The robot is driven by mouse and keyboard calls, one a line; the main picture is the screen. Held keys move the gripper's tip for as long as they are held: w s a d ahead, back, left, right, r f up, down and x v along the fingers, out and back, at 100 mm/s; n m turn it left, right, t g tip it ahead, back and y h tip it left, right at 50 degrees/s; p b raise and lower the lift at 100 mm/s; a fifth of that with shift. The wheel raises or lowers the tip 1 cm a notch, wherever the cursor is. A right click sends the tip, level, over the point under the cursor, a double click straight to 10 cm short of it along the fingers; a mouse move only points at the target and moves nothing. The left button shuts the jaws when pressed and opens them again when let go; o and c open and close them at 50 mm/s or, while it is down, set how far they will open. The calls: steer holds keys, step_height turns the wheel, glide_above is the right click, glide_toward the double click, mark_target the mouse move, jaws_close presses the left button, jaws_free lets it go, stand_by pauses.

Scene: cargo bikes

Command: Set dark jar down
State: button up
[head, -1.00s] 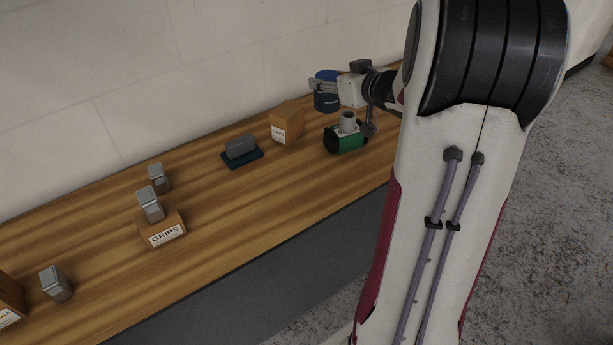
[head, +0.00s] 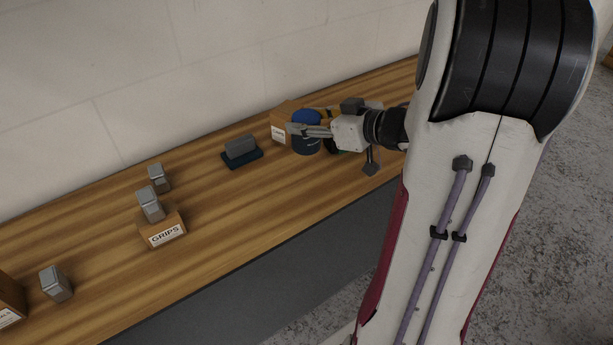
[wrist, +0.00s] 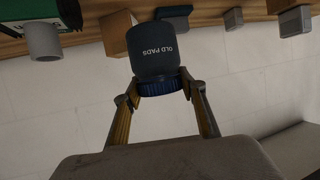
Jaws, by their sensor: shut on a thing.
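The dark jar (head: 306,144) has a blue lid and stands out in front of the cardboard box at the far part of the bench. In the wrist view the jar (wrist: 154,55) shows the label "OLD PADS" and appears upside down, as does the whole view. My gripper (head: 305,130) is shut on the jar near its blue lid; the fingers also show in the wrist view (wrist: 160,90). The jar looks upright. I cannot tell whether its base touches the wooden bench (head: 215,205).
A small cardboard box (head: 279,133) is just behind the jar. A grey block on a dark pad (head: 241,152) lies to the left. A box labelled GRIPS (head: 163,233) and several grey metal blocks are further left. A green box with a grey cylinder (wrist: 43,42) shows in the wrist view. Bare bench lies in front.

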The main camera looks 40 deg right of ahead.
mark_target(316, 143)
steer(key=shift+f, duration=2.9)
steer(key=shift+f, duration=0.1)
steer(key=shift+f, duration=2)
steer(key=shift+f, duration=0.1)
steer(key=o, duration=1.2)
steer(key=shift+v, duration=6.05)
